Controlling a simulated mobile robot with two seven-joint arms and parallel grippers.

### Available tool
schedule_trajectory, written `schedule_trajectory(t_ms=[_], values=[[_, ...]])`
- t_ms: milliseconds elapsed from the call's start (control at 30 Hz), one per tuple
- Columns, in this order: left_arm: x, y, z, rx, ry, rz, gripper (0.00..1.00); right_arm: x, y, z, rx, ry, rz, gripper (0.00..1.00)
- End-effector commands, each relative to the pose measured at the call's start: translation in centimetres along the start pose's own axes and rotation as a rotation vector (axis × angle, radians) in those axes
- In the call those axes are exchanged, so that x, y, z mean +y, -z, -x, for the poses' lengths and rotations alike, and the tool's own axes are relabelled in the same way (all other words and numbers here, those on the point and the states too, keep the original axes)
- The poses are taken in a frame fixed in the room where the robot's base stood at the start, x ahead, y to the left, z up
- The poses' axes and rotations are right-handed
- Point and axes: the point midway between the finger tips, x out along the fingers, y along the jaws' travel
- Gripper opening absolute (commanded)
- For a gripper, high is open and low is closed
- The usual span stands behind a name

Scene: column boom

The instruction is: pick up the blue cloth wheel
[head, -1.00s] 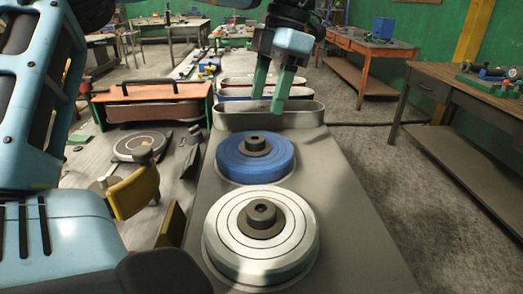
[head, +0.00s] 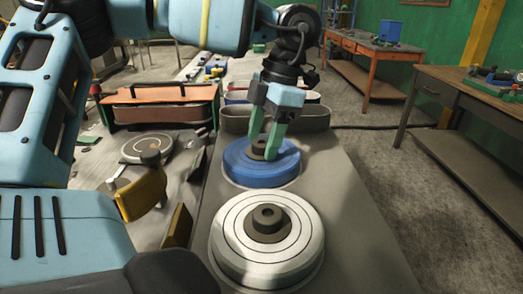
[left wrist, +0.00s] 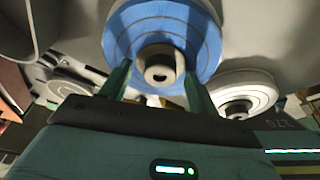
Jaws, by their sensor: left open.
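The blue cloth wheel (head: 238,172) lies flat on the grey bench top, with a dark hub (head: 258,153) at its centre. It also fills the upper middle of the left wrist view (left wrist: 125,38). My left gripper (head: 266,150) is over the wheel, pointing down, its green fingers open. In the left wrist view the fingers (left wrist: 157,88) stand on either side of the hub, with gaps showing. I cannot tell whether the fingertips touch the wheel. My right gripper is not in view.
A white wheel (head: 236,241) with a dark hub lies just in front of the blue one. A grey oval-ended piece (head: 306,118) stands behind. Yellow parts (head: 141,193) are at left. A wooden table (head: 470,110) stands to the right, across open floor.

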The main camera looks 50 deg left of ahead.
Motion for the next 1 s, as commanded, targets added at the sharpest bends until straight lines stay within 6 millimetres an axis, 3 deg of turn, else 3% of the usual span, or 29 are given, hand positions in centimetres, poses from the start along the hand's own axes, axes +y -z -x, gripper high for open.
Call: schedule_trajectory(t_ms=[167,567,833,1000], values=[[0.0,0.0,0.0,0.000,0.000,0.000,0.58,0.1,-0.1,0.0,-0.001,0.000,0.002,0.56],[0.0,0.0,0.0,0.000,0.000,0.000,0.06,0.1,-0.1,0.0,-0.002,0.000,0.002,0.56],[0.0,0.1,0.3,-0.001,-0.001,0.001,0.05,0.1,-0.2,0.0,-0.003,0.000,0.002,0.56],[0.0,0.5,2.3,-0.004,-0.003,0.002,0.05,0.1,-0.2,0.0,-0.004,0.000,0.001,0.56]])
